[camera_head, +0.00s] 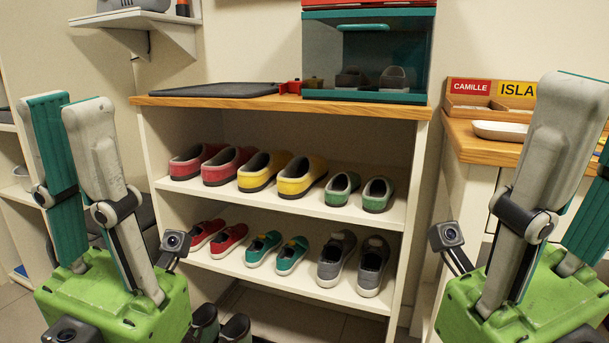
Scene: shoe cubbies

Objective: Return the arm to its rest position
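My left gripper (68,104) is raised at the left of the head view, fingers pointing up. Its teal-padded finger and grey-backed finger stand apart, with nothing seen between them. My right gripper (592,112) is raised at the right edge, also fingers up. Its grey finger and teal pad stand apart, and the far finger is partly cut off by the frame. No shoe is seen in either gripper. Both grippers are in front of the shoe rack (420,150), one to each side of it.
The rack holds red clogs (228,166), yellow clogs (300,176), green shoes (377,194), red sneakers (230,239), teal sneakers (291,255) and grey sneakers (372,266). Dark boots (236,328) are below. A black tray (215,90) and a teal glass-fronted case (365,97) are on top. A cabinet (480,150) stands right.

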